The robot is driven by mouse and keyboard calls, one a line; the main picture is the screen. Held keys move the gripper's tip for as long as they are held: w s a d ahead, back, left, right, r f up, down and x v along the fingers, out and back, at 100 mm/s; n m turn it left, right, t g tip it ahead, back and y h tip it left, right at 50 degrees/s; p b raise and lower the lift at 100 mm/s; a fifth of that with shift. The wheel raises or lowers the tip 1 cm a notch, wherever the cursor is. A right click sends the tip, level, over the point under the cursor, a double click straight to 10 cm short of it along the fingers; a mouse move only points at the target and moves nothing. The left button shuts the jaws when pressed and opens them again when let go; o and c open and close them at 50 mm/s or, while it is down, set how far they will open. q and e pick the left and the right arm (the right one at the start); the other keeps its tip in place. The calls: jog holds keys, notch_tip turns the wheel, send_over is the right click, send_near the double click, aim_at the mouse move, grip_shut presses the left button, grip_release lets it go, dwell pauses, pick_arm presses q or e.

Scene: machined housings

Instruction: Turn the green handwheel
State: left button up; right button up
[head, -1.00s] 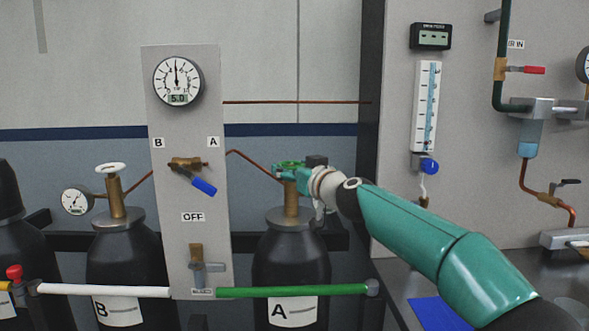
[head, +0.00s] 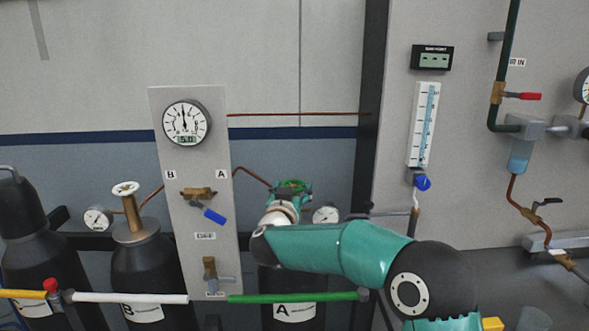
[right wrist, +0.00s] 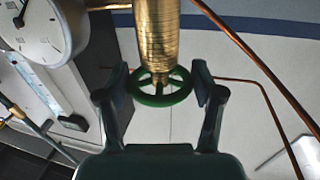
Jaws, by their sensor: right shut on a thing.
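The green handwheel (head: 292,183) sits on top of the brass valve of cylinder A (head: 288,281) in the head view. In the right wrist view the spoked green handwheel (right wrist: 162,98) shows at the end of the brass valve body (right wrist: 158,40). My right gripper (head: 290,191) is at the wheel, with one finger on each side of its rim in the right wrist view (right wrist: 160,80). It is shut on the handwheel. The gripper and wrist partly hide the wheel and valve in the head view. My left gripper is not in view.
The panel (head: 176,225) with a round gauge (head: 186,123) and blue-handled valve (head: 214,216) stands left of the wheel. A small gauge (head: 326,214) is close on its right. Cylinder B (head: 150,265) has a white handwheel. A green rail (head: 290,297) crosses in front.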

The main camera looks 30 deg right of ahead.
jog(key=m+g+h+p, duration=0.2)
jog(key=g+p, duration=0.1)
jog(key=shift+w+r, duration=0.1)
jog(key=shift+r, duration=0.2)
jog(key=shift+f+m+g+h+p, duration=0.1)
jog(key=shift+m+g+h+p, duration=0.2)
jog(key=shift+m+g+h, duration=0.25)
jog(key=o, duration=1.2)
jog(key=shift+f, duration=0.1)
jog(key=shift+c, duration=0.2)
jog(key=shift+s+a+f, duration=0.1)
jog(key=shift+s+a, duration=0.15)
jog(key=shift+a, duration=0.3)
jog(key=v, duration=1.1)
